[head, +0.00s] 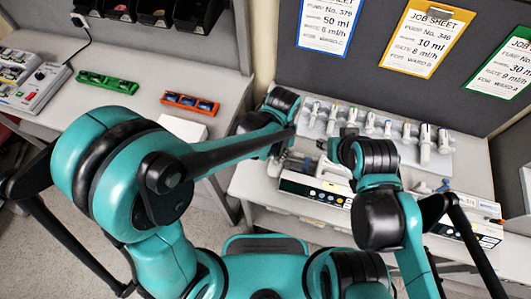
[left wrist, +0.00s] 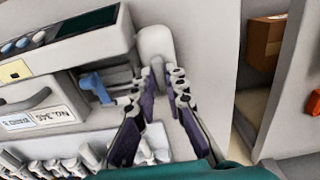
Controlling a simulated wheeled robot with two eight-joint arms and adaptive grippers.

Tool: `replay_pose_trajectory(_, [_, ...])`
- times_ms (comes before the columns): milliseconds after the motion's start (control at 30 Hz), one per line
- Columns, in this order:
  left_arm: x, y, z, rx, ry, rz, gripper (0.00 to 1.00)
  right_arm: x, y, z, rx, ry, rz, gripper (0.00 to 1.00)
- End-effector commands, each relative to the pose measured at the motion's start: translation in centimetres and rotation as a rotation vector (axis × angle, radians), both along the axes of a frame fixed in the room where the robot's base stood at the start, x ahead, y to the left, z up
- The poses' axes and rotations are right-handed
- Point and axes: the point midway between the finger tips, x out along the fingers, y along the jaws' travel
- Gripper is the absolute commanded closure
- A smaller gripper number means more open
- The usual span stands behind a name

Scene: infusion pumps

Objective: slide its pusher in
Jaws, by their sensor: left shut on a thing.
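The infusion pump (head: 315,190) lies on the bench under the wall board, partly covered by my arms. In the left wrist view the pump (left wrist: 75,50) shows its dark screen, a blue lever (left wrist: 97,88) and a label with No. 346. Its pusher (left wrist: 156,42) is a pale rounded block at the pump's right end. My left gripper (left wrist: 163,82) has its fingertips at the pusher and is shut on it. In the head view my left gripper (head: 280,162) is small beside the pump's left end. My right arm reaches over the pump; its fingers are largely hidden behind its wrist.
A pale rack (head: 440,160) of several upright syringes stands behind the pump. A second pump (head: 455,230) is on the right. Green (head: 107,82) and orange (head: 190,103) trays lie on the left bench. Job sheets (head: 427,42) hang above.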

Motion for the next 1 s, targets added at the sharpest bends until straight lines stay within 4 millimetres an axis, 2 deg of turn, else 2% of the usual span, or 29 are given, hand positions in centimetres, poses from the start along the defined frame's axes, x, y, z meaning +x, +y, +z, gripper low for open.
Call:
replay_pose_trajectory(33, [0.0,-0.1,0.0,0.000,-0.001,0.000,0.85,0.0,0.0,0.0,0.000,0.000,0.000,0.60])
replay_pose_trajectory(100, [0.0,0.0,0.0,0.000,0.000,0.000,0.71,0.0,0.0,0.0,0.000,0.000,0.000,0.60])
replay_pose_trajectory(467, [0.0,0.0,0.3,0.000,0.000,0.000,0.71,0.0,0.0,0.2,0.000,0.000,0.000,0.60])
replay_pose_trajectory(1000, [0.0,0.0,5.7,0.000,0.000,0.000,0.71,0.0,0.0,4.4,0.000,0.000,0.000,0.60])
